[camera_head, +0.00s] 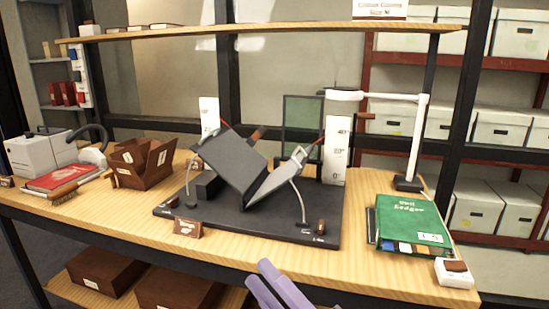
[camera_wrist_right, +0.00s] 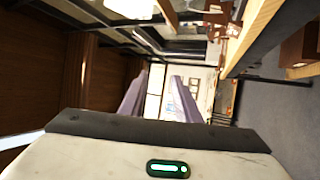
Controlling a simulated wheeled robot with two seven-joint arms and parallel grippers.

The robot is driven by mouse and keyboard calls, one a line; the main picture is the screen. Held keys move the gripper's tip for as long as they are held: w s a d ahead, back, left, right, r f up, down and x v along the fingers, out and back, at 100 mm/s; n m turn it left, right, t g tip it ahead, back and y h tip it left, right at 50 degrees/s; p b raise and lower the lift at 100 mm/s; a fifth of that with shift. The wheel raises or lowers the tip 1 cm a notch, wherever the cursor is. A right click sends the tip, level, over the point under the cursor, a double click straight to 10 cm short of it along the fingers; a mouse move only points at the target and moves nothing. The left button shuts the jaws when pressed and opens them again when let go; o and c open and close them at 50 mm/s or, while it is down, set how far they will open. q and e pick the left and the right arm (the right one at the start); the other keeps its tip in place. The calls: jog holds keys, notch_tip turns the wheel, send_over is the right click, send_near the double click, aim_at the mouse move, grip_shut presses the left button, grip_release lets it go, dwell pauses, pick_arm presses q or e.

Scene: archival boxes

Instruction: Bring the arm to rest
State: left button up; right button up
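My right gripper (camera_head: 268,279) shows at the bottom middle of the head view, in front of the table's front edge. Its two lilac fingers also show in the right wrist view (camera_wrist_right: 160,82). They stand apart with nothing between them, so the gripper is open and empty. It touches nothing that I can see. My left gripper and arm are not in the head view.
The wooden table (camera_head: 375,283) bears a dark cradle stand (camera_head: 325,230), a green ledger (camera_head: 412,222), a white lamp (camera_head: 418,140), a brown open box (camera_head: 145,165) and a red book (camera_head: 60,178). Brown boxes (camera_head: 180,288) sit below. Floor shows beyond the table in the wrist view.

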jog(key=s+d+f+m+h+p, duration=0.1)
jog(key=s+d+f+m+h, duration=0.1)
jog(key=d+f+m+h, duration=0.45)
jog(key=s+d+f+m+h, duration=0.1)
jog(key=d+f+m+h, duration=0.25)
jog(key=f+m, duration=0.6)
jog(key=s+d+f+m+g+h, duration=0.2)
jog(key=s+d+f+m+g, duration=0.1)
jog(key=s+f, duration=0.5)
jog(key=s+d+f+m+g+h+p, duration=0.1)
jog(key=s+d+f+m+g, duration=0.2)
jog(key=s+f, duration=0.5)
jog(key=shift+s+d+f+m+g+h, duration=0.15)
jog(key=shift+d+f+m+g+h, duration=0.3)
jog(key=shift+g, duration=0.15)
